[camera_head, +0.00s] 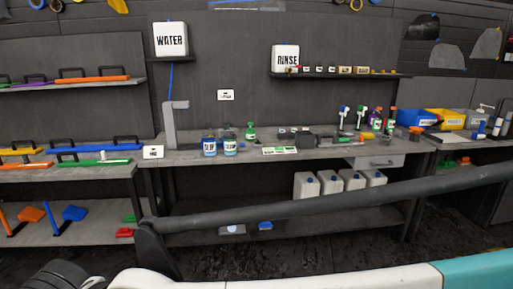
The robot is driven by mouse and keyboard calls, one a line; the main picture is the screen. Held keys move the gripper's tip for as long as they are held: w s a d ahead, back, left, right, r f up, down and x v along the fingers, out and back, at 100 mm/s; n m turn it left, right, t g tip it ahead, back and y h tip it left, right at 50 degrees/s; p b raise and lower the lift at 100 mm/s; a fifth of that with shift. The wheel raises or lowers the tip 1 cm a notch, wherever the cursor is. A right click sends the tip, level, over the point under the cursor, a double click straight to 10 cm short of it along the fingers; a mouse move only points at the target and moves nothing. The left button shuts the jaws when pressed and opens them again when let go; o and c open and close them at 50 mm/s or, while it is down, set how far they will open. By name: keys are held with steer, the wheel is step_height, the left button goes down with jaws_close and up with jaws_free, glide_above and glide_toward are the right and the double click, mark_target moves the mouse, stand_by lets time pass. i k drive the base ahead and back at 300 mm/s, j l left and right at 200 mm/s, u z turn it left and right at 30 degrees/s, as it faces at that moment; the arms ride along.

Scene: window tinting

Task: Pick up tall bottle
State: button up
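Several upright bottles stand on the right part of the workbench (210,156). Among them are a white-bodied bottle with a blue top (343,118), one with a green top (360,118), a dark bottle with a purple-green label (376,119) and an orange-topped bottle (391,120). A small green bottle (251,132) stands near the bench's middle, beside two blue-labelled containers (209,146). I cannot tell which one is the tall bottle. My gripper is not in view.
Shelves with coloured squeegees (95,79) are at left. WATER (170,39) and RINSE (285,58) tanks sit on wall shelves. White jugs (306,185) stand below the bench. Yellow (443,119) and blue bins are at right. A dark bar (330,205) crosses in front.

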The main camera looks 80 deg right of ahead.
mark_target(209, 134)
steer(key=z, duration=2.35)
